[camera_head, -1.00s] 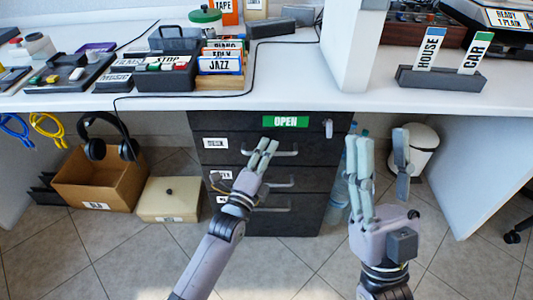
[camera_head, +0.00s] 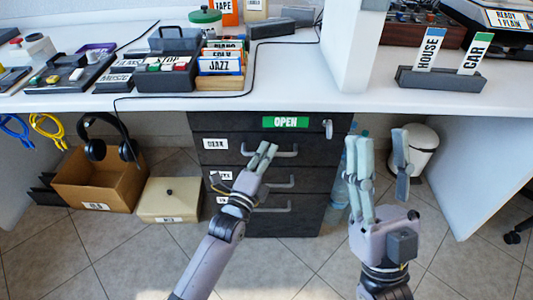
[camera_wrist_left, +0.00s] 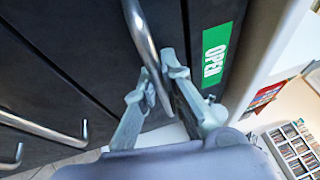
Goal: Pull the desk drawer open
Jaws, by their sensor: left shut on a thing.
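The black drawer unit (camera_head: 322,200) stands under the white desk, with a green OPEN label (camera_head: 285,122) on its upper part. The top drawer (camera_head: 228,156) looks flush with the unit and has a white label and a metal bar handle (camera_head: 287,154). My left gripper (camera_head: 264,151) is shut on the left part of this handle. In the left wrist view the fingers (camera_wrist_left: 160,85) close around the end of the bar (camera_wrist_left: 142,38), beside the OPEN label. My right gripper (camera_head: 376,150) is open and empty, in front of the unit's right side.
Two lower drawers have similar handles (camera_head: 284,182). A cardboard box with headphones (camera_head: 105,181) and a beige box (camera_head: 169,198) stand left of the unit. Bottles and a white bin (camera_head: 424,150) are at the right. The tiled floor (camera_head: 290,265) in front is clear.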

